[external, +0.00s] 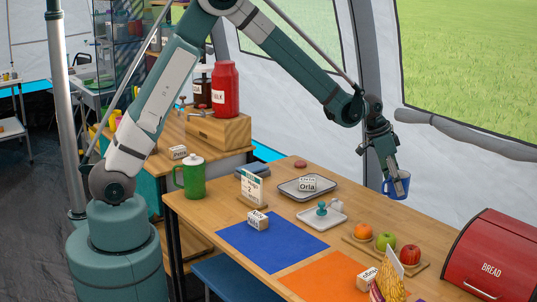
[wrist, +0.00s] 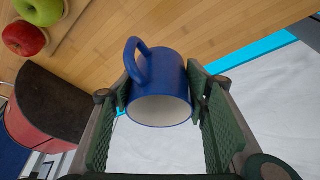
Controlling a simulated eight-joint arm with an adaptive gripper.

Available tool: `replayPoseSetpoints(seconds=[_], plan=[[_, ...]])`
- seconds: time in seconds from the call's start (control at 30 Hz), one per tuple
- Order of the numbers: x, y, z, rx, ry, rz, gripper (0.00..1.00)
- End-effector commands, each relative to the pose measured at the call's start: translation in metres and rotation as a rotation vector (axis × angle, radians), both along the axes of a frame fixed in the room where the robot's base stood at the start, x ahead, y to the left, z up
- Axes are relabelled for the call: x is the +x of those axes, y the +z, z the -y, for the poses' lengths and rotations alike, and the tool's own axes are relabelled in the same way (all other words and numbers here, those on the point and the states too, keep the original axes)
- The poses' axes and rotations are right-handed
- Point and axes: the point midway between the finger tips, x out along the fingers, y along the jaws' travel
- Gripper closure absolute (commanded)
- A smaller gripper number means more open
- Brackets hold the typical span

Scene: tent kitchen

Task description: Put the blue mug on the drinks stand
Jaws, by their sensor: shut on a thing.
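The blue mug (external: 402,188) hangs off the far right edge of the table, partly hidden by my gripper (external: 396,178). In the wrist view the blue mug (wrist: 160,85) sits between the two green finger pads of my gripper (wrist: 160,115), which is shut on it. Its handle points to the upper left and its pale inside faces the camera. A wooden stand (external: 232,134) on the back-left table bears a red jar (external: 225,90) and a dark container; it may be the drinks stand, but I cannot tell.
The table holds a fruit board (external: 358,246), a red bread box (external: 493,258), a grey tray (external: 290,188), a white tray (external: 337,218), blue (external: 270,248) and orange (external: 325,275) mats and a green mug (external: 192,178). The tent wall is close behind my gripper.

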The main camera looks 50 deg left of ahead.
Motion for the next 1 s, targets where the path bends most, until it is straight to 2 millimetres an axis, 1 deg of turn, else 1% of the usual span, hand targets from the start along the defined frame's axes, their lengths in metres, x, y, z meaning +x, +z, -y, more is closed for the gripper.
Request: replayPoseSetpoints(seconds=[0.27,0.37,0.47,0.57,0.67,0.77,1.0], plan=[[0.001,0.001,-0.002,0.000,0.002,0.000,0.68],[0.001,0.002,-0.008,0.000,0.008,0.000,0.68],[0.003,0.005,-0.020,0.001,0.017,0.000,0.68],[0.006,0.008,-0.039,0.001,0.034,0.000,0.68],[0.009,0.014,-0.062,0.002,0.055,0.000,0.68],[0.011,0.020,-0.091,0.002,0.079,-0.001,0.68],[0.013,0.034,-0.164,0.004,0.144,-0.001,0.68]])
